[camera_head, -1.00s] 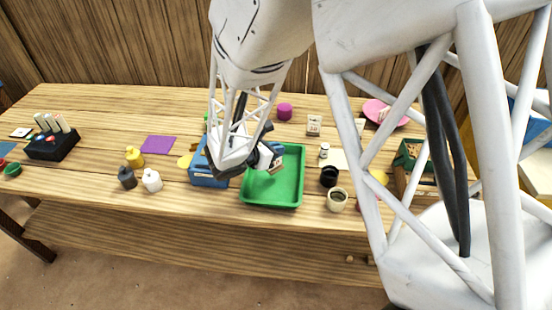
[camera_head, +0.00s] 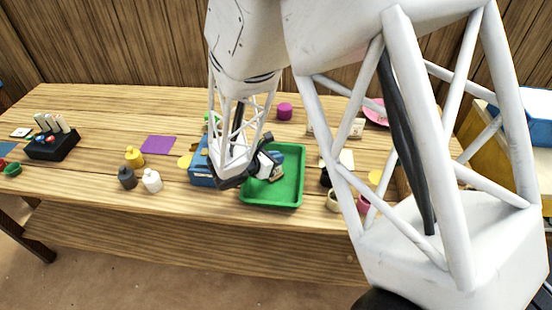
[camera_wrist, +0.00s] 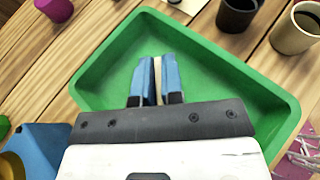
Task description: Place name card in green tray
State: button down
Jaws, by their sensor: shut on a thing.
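The green tray (camera_head: 300,190) lies on the wooden table, and it fills much of the wrist view (camera_wrist: 235,70). My gripper (camera_head: 274,168) is over the left part of the tray in the head view. In the wrist view its two blue fingers (camera_wrist: 159,72) point down into the tray. They are shut on the name card (camera_wrist: 158,82), which shows only as a thin pale strip between them. Most of the card is hidden by the fingers. I cannot tell whether the card touches the tray floor.
A blue box (camera_head: 201,172) stands against the tray's left side. A black cup (camera_wrist: 238,14) and a cream cup (camera_wrist: 294,30) are beside the tray. A magenta cylinder (camera_head: 285,111) stands behind it. White (camera_head: 152,181), grey and yellow bottles stand further left.

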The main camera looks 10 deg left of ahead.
jog(key=shift+f, duration=0.15)
jog(key=c, duration=1.3)
grip_release()
jog(key=shift+o, duration=0.2)
jog(key=shift+r, duration=0.2)
jog(key=v, duration=1.2)
